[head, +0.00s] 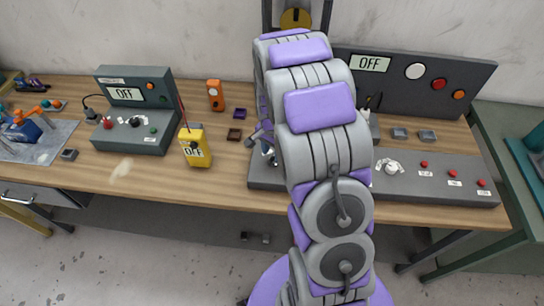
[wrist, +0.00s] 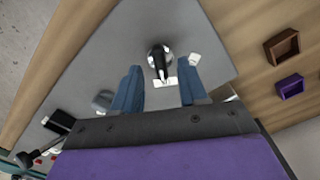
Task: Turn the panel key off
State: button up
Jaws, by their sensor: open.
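In the wrist view a dark round key switch (wrist: 158,55) with a light metallic key (wrist: 161,74) stands on the panel's grey face (wrist: 195,40). My gripper (wrist: 160,80) is open, its two blue fingers on either side of the key with visible gaps. I cannot tell its height above the face. In the head view my arm hides the key and most of the gripper.
The panel also bears a white knob (head: 391,168) and several red buttons (head: 454,183). A brown tray (head: 234,134) and a purple tray (head: 240,113) lie left of the panel. A yellow meter (head: 196,155) and a grey control box (head: 135,140) stand further left.

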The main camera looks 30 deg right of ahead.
aim_at(272, 158)
jog(key=shift+f, duration=1.5)
grip_shut()
